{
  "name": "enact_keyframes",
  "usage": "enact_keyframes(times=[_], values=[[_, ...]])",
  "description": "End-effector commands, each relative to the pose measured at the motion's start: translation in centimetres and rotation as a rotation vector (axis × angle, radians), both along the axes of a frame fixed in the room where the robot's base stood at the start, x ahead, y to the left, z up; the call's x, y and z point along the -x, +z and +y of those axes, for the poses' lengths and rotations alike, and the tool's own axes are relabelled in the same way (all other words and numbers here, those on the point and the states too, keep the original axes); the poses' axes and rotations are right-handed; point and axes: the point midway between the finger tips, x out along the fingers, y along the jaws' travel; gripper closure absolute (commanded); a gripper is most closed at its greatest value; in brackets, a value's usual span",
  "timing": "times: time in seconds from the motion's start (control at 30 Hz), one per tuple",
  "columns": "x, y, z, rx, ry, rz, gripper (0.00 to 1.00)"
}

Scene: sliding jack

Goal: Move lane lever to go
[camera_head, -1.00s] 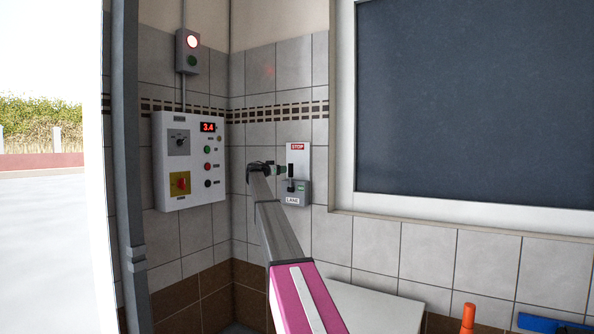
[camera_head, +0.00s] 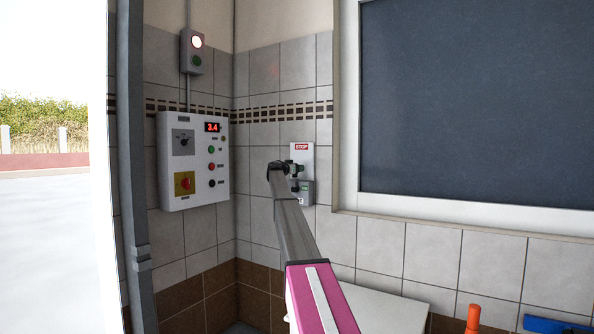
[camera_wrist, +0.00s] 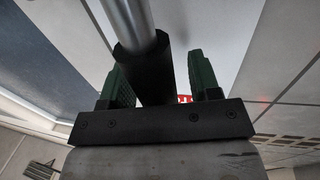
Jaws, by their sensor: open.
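The lane lever panel is on the tiled wall, a white plate with a red STOP label (camera_head: 301,146) above a grey box (camera_head: 307,191). My gripper (camera_head: 293,168) is in front of the plate and hides most of the lever and part of the box's lettering. In the wrist view my gripper (camera_wrist: 162,82) is open, its two green fingers apart. The lever's black grip (camera_wrist: 150,72) lies between them, with a metal rod (camera_wrist: 130,22) running from it. The grip looks closer to the left finger; contact cannot be told.
A control box (camera_head: 195,160) with knobs, buttons and a 3.4 display is on the wall to the left. A signal box (camera_head: 192,52) above it has its upper lamp lit. A large dark window (camera_head: 470,100) is to the right. A white surface (camera_head: 385,305) lies below.

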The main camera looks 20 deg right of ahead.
Motion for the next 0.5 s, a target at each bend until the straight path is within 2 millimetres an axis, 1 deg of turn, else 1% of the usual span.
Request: enact_keyframes(times=[0.13,0.17,0.2,0.27,0.3,0.33,0.5], values=[[0.04,-0.02,0.03,0.0,0.0,0.0,0.43],[0.03,-0.02,0.03,0.0,0.0,0.0,0.53],[0.03,-0.02,0.03,0.0,0.0,0.0,0.66],[0.03,-0.02,0.04,0.0,0.0,0.0,0.85],[0.03,-0.02,0.03,0.0,0.0,0.0,0.99],[0.03,-0.02,0.03,0.0,0.0,0.0,1.0],[0.1,-0.03,0.09,0.004,0.0,-0.002,1.0]])
